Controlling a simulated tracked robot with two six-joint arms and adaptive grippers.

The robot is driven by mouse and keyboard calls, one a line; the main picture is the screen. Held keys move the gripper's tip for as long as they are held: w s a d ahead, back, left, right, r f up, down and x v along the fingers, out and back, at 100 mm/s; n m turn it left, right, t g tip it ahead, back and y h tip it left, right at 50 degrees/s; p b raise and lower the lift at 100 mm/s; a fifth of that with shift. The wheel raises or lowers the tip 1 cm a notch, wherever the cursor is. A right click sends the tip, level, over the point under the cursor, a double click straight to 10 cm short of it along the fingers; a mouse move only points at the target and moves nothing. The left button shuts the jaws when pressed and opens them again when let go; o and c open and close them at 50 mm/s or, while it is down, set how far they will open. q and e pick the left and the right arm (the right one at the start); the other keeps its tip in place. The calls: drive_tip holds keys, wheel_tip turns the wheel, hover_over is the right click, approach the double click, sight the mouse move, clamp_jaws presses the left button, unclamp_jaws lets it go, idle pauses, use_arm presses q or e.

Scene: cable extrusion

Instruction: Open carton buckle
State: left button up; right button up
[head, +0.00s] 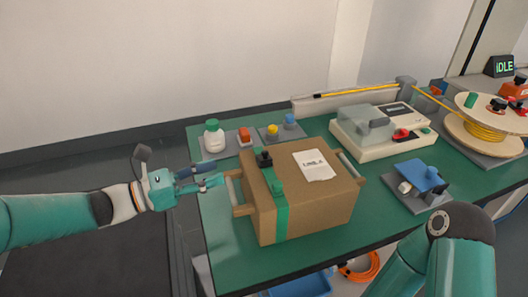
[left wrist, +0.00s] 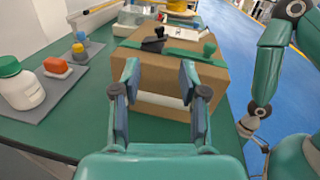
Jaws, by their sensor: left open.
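A brown cardboard carton (head: 325,205) stands on the green table, with a green strap (head: 282,220) down its front. My left gripper (head: 207,180) is open and empty beside the carton's left side, where a pale bar (head: 235,188) is fixed. In the left wrist view the bar (left wrist: 160,99) shows between the fingers (left wrist: 160,75). My right gripper is out of view.
A white bottle (head: 214,138) and small coloured blocks (head: 272,131) stand behind left. A machine with a clear cover (head: 370,125), a yellow cable spool (head: 485,135) and a blue-topped fixture (head: 425,177) are to the right. My right arm covers the front right.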

sight(262, 156)
use_arm(q)
drive_tip(key=x, duration=1.3)
drive_tip(key=shift+w+d, duration=0.15)
drive_tip(key=shift+d, duration=0.05)
